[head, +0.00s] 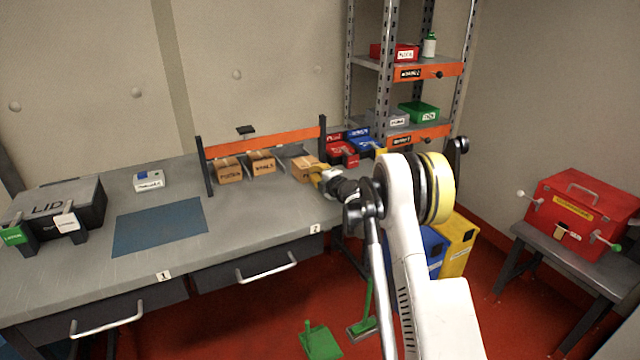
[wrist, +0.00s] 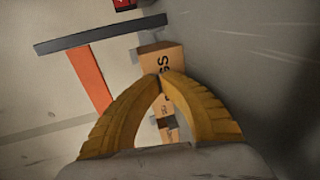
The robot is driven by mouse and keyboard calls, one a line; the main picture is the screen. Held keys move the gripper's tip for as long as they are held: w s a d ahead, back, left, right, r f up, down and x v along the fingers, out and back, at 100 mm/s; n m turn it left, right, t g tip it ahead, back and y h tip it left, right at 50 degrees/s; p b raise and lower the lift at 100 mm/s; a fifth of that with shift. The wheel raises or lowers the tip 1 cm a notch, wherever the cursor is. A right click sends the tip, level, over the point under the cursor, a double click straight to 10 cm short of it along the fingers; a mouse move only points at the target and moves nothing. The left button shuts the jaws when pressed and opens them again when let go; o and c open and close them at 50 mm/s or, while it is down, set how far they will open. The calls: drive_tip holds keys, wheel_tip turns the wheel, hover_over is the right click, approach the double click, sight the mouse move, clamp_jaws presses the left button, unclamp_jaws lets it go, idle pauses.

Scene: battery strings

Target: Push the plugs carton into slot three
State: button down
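The plugs carton (head: 304,168) is a brown box on the bench, at the right end of the rack with the orange bar (head: 265,143). It sits a little askew near the rack's right post. In the wrist view the carton (wrist: 160,58) is just beyond my fingertips, with the letters "GS" visible on its face. My gripper (head: 319,173) has its yellow fingers shut with nothing between them. In the wrist view its tips (wrist: 162,77) meet at the carton's face; whether they touch it is unclear. The carton's far side is hidden.
Two more brown cartons stand in the rack to the left, one (head: 229,170) at the left end and one (head: 261,162) beside it. Red bins (head: 342,152) and blue bins (head: 362,145) stand right of the rack. The bench front is clear around the blue mat (head: 160,227).

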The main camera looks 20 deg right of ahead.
drive_tip(key=shift+w+r+b+x, duration=0.1)
drive_tip(key=shift+r+b+x, duration=0.2)
drive_tip(key=shift+x, duration=1.65)
drive_tip(key=shift+w+r+b+x, duration=0.1)
drive_tip(key=shift+r+x, duration=0.35)
drive_tip(key=shift+x, duration=1.5)
drive_tip(key=shift+r+b+x, duration=0.15)
drive_tip(key=shift+r+x, duration=0.2)
drive_tip(key=shift+x, duration=1.6)
drive_tip(key=v, duration=0.4)
drive_tip(key=f+v, duration=0.1)
drive_tip(key=v, duration=0.3)
drive_tip(key=f+v, duration=0.1)
drive_tip(key=v, duration=0.3)
drive_tip(key=shift+s+d+f, duration=0.1)
drive_tip(key=shift+s+f, duration=0.05)
drive_tip(key=shift+s, duration=0.45)
drive_tip(key=shift+s+b, duration=0.3)
drive_tip(key=shift+s, duration=0.25)
